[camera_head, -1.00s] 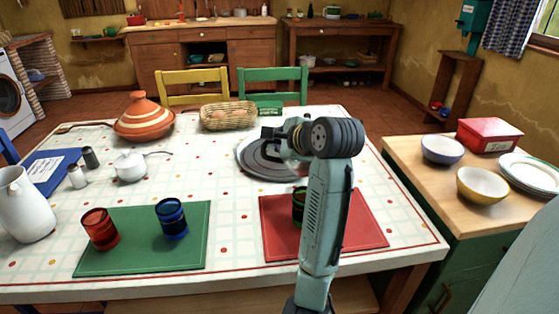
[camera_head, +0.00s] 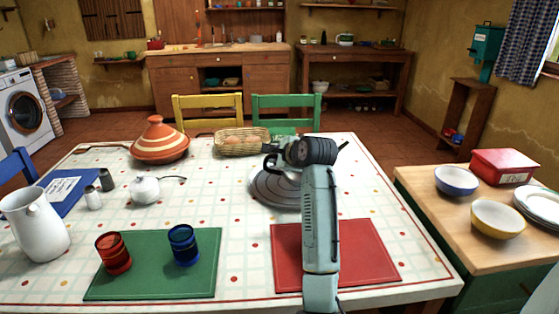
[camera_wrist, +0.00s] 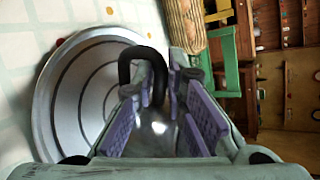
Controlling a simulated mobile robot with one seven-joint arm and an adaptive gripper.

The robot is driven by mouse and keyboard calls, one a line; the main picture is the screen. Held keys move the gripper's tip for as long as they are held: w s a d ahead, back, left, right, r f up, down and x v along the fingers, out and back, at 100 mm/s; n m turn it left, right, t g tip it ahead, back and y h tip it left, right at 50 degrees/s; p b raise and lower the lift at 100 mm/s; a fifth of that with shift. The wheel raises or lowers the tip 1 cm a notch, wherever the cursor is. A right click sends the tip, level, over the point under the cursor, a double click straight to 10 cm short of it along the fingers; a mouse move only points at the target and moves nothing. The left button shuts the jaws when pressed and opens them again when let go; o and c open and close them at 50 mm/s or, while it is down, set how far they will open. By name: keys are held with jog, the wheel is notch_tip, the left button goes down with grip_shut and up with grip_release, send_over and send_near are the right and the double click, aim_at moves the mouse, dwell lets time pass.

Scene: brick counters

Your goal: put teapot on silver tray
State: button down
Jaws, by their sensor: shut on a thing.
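The silver tray (camera_head: 268,192) is a round grey disc with rings on the far right part of the table. It fills the left of the wrist view (camera_wrist: 72,110). My gripper (camera_wrist: 165,100) is shut on the teapot, a shiny metallic body (camera_wrist: 155,132) with a thick black handle (camera_wrist: 138,54), between its purple pads. My wrist and arm hide most of the teapot there. I cannot tell whether its base touches the tray.
A woven basket (camera_head: 243,142) and striped tagine (camera_head: 159,141) stand behind and left. A white pot (camera_head: 145,190), white jug (camera_head: 35,222), red cup (camera_head: 113,254) and blue cup (camera_head: 183,245) are left. A red mat (camera_head: 365,255) lies in front, partly behind my arm.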

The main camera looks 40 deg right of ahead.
aim_at(274, 172)
jog(key=shift+w+d+p, duration=0.3)
jog(key=shift+w+d, duration=0.05)
jog(key=shift+w, duration=0.4)
jog(key=shift+f+p, duration=0.35)
jog(key=shift+f, duration=1.25)
jog(key=c, duration=2)
grip_release()
jog(key=shift+f, duration=0.25)
jog(key=shift+c, duration=0.2)
jog(key=o, duration=0.4)
jog(key=shift+s+a+r, duration=0.1)
jog(key=shift+s, duration=0.05)
jog(key=b+v, duration=0.2)
jog(key=v, duration=0.9)
jog(key=shift+s+r, duration=0.2)
jog(key=shift+s, duration=0.15)
